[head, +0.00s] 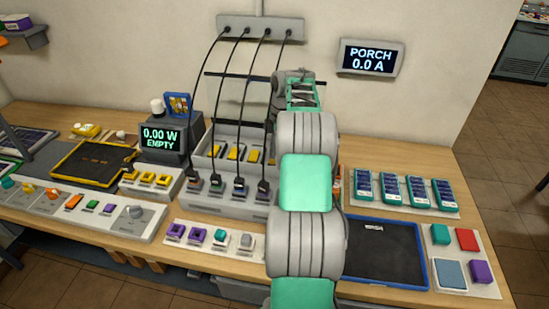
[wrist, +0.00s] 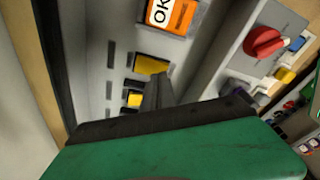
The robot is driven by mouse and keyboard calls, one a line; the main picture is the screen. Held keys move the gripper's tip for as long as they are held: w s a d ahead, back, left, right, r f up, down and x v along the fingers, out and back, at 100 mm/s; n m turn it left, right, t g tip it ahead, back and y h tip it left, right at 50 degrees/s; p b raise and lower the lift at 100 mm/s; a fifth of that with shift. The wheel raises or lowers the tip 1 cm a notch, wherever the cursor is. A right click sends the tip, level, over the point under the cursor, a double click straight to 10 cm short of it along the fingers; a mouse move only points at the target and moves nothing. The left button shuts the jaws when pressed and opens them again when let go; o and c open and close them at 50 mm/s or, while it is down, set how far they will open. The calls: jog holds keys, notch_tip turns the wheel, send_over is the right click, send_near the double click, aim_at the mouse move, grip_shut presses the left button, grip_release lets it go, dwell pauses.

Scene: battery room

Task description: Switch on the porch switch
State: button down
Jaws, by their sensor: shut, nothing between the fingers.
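A wall display (head: 370,59) reads "PORCH 0.0 A". No switch in view carries a readable porch label, so I cannot tell which one it is. In the wrist view my gripper (wrist: 158,88) is shut and empty, its dark fingers pointing into a grey rack. Yellow blocks (wrist: 151,65) sit in that rack, close by the fingertips; I cannot tell whether they touch. A red rotary knob (wrist: 264,41) is on a grey box at the upper right. In the head view my arm hides the gripper and part of the rack (head: 228,203).
Black cables hang from a wall strip (head: 261,29) into the rack. A meter (head: 160,139) reads "0.00 W EMPTY". A blue-rimmed black tray (head: 423,262) lies right of my arm, with teal modules (head: 417,190) behind it. An orange "OK" indicator (wrist: 171,14) shows above the yellow blocks.

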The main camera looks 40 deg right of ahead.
jog(key=shift+f+b, duration=0.7)
jog(key=shift+f, duration=0.05)
jog(key=shift+r, duration=0.1)
notch_tip(320, 180, up, 7)
jog(key=p, duration=0.6)
dwell(0.5)
